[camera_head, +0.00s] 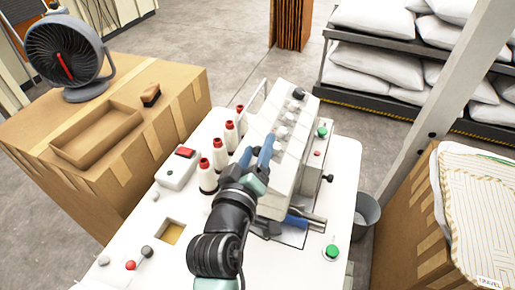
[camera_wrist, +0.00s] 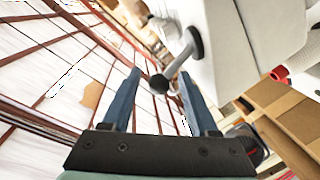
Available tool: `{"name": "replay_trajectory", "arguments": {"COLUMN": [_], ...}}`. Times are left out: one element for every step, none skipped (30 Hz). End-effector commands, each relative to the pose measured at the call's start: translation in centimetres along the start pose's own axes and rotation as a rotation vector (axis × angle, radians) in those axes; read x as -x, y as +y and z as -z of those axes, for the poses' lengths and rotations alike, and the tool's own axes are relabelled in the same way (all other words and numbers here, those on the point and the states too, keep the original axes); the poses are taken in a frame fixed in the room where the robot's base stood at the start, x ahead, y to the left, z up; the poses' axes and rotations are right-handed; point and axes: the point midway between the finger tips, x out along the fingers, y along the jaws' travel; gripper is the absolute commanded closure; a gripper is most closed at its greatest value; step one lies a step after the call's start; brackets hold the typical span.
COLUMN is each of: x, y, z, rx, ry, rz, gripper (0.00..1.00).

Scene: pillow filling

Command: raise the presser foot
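The white sewing machine (camera_head: 285,150) stands on the white table, and its side also shows in the wrist view (camera_wrist: 265,40). In the wrist view a grey lever with a black ball knob (camera_wrist: 159,84) sticks out from the machine. My gripper (camera_wrist: 159,72) is open, with one blue finger on each side of the knob in that picture. I cannot tell whether either finger touches it. In the head view my gripper (camera_head: 258,144) is at the machine's left side, and the lever there is hidden. The presser foot itself is not clearly visible.
The white table (camera_head: 130,220) holds red-topped thread cones (camera_head: 207,177), a box with a red switch (camera_head: 178,168) and a green button (camera_head: 332,251). A cardboard box (camera_head: 60,190) with a fan (camera_head: 66,55) stands left. Shelves of white pillows (camera_head: 370,70) stand behind.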

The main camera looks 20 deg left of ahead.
Motion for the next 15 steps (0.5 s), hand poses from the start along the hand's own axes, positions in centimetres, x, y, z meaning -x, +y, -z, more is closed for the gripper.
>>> {"name": "replay_trajectory", "arguments": {"x": [0.0, 0.0, 0.0, 0.1, 0.1, 0.3, 0.5, 0.7, 1.1, 1.5, 2.0, 2.6, 3.2, 3.8, 4.6], "y": [0.0, 0.0, 0.0, 0.0, 0.0, 0.0, 0.0, -0.1, -0.1, -0.1, -0.1, -0.2, -0.2, -0.3, -0.3], "z": [0.0, 0.0, 0.0, 0.0, 0.0, 0.0, -0.1, -0.1, -0.1, -0.1, -0.2, -0.2, -0.2, -0.2, -0.2], "rx": [0.0, 0.0, 0.0, 0.0, 0.0, 0.0, 0.0, 0.0, 0.0, 0.0, 0.0, 0.0, 0.0, 0.0, 0.0], "ry": [0.0, 0.0, 0.0, 0.0, 0.0, 0.0, 0.0, 0.0, 0.0, 0.001, 0.001, 0.0, 0.001, 0.001, 0.001], "rz": [0.0, 0.0, 0.0, -0.001, 0.0, 0.0, -0.001, -0.001, 0.0, -0.001, -0.001, 0.0, 0.0, 0.001, 0.001], "gripper": [0.4, 0.4, 0.4, 0.4, 0.4, 0.4, 0.4, 0.4, 0.4, 0.4, 0.4, 0.4, 0.4, 0.4, 0.4]}}
